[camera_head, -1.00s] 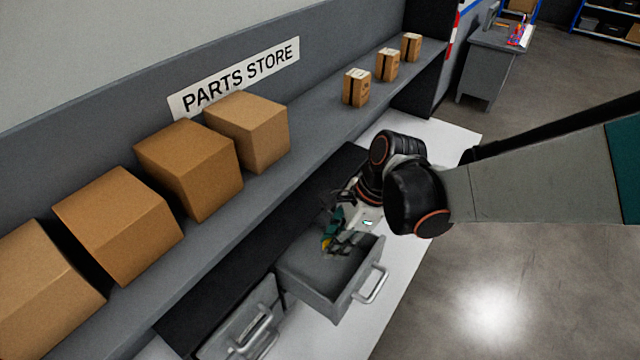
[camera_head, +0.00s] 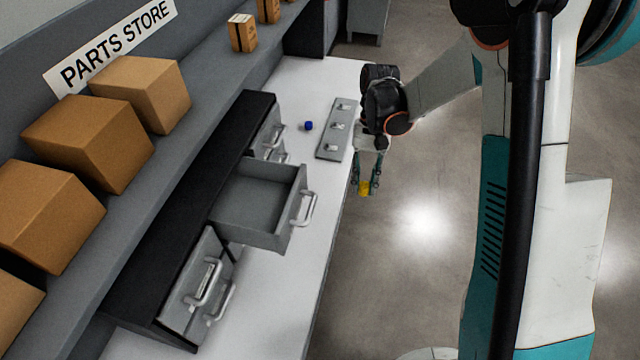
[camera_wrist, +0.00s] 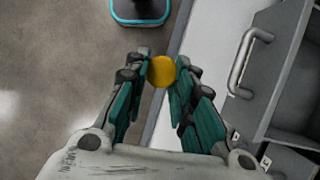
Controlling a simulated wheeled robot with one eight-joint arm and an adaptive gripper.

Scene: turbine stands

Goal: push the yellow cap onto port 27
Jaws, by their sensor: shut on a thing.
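The yellow cap (camera_head: 364,188) is held between the fingertips of my gripper (camera_head: 366,184), out past the front edge of the white bench and over the floor. In the wrist view the cap (camera_wrist: 161,71) shows as a round yellow disc between the two teal-and-black fingers of my gripper (camera_wrist: 162,75). Port 27 cannot be made out in either view.
An open, empty-looking grey drawer (camera_head: 255,208) juts out over the white bench (camera_head: 285,290). A small blue cap (camera_head: 308,126) and a grey plate with several fittings (camera_head: 331,143) lie on the bench. Cardboard boxes (camera_head: 89,139) line the shelf.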

